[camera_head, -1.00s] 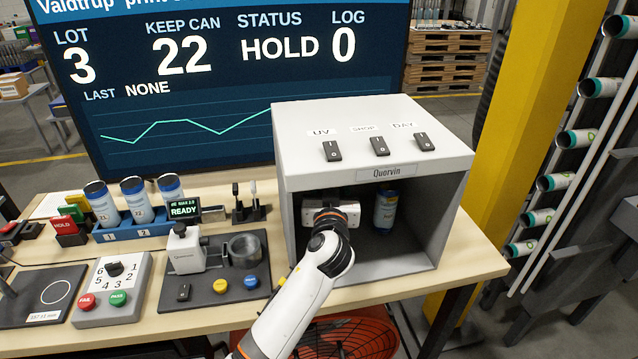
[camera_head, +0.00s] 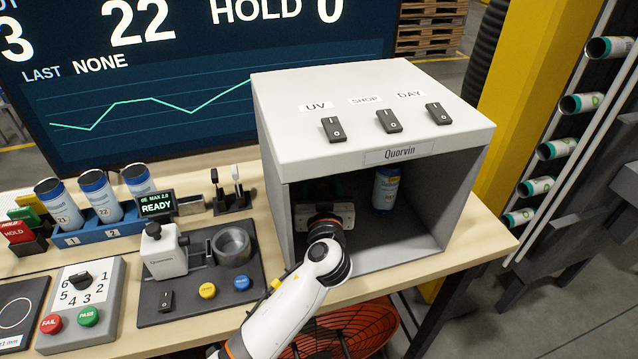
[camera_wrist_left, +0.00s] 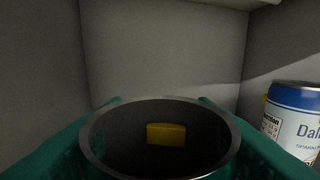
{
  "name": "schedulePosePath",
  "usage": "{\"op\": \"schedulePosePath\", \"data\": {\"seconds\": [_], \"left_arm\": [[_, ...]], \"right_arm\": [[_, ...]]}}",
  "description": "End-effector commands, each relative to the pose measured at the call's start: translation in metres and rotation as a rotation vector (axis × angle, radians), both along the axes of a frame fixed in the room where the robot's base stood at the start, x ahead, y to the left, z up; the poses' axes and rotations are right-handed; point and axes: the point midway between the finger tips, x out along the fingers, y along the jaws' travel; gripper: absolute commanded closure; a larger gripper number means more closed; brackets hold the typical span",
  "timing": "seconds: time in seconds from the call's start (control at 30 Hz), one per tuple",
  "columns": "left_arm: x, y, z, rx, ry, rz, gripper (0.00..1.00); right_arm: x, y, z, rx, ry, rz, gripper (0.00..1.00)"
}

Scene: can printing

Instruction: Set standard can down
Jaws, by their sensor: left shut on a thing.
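My left gripper (camera_head: 325,210) reaches into the open front of the grey light booth (camera_head: 465,170), in its left half. In the left wrist view, its teal fingers are shut around an open-topped can (camera_wrist_left: 95,148) with a metal rim and dark inside; a yellow patch shows within the rim. In the head view the gripper hides this can. I cannot tell whether its base touches the booth floor. A second can (camera_head: 386,188), blue and white, stands to the right in the booth; it also shows in the left wrist view (camera_wrist_left: 293,125). My right gripper is not in view.
The booth's side walls and roof, with several switches (camera_head: 388,120), surround the gripper. Left of it are a dark fixture (camera_head: 205,300) with a round cup, a blue rack (camera_head: 110,228) of cans and a button box (camera_head: 80,305). A large screen (camera_head: 200,80) stands behind.

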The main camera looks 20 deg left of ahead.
Motion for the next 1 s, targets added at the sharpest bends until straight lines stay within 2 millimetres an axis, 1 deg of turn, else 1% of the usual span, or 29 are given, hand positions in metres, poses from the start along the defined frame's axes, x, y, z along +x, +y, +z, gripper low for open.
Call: {"op": "schedulePosePath", "data": {"seconds": [0.1,0.23,0.27,0.3,0.4,0.63,0.77,0.87,1.0], "left_arm": [[0.0,0.0,-0.002,-0.001,0.002,-0.001,0.81],[0.0,0.0,-0.005,-0.001,0.001,-0.001,0.81],[0.0,0.0,-0.005,-0.001,0.001,-0.001,0.48],[0.0,0.0,-0.003,0.0,0.001,0.0,0.41],[0.0,0.0,-0.003,0.0,0.001,-0.001,0.28],[0.0,0.0,-0.003,0.0,0.0,-0.001,0.28],[0.0,0.0,0.003,0.0,0.0,-0.001,0.28],[-0.012,-0.006,-0.003,-0.003,0.001,-0.004,0.28],[-0.04,-0.016,-0.005,-0.006,0.002,-0.003,0.28]], "right_arm": [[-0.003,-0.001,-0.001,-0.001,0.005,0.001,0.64],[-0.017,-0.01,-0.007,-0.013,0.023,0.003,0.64],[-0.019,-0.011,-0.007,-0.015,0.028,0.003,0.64],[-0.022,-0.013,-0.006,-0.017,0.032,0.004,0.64],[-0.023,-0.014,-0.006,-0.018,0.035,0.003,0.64],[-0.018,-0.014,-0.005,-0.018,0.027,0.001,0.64],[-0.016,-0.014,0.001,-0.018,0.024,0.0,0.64],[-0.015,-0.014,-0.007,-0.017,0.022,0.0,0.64],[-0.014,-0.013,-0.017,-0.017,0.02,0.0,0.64]]}}
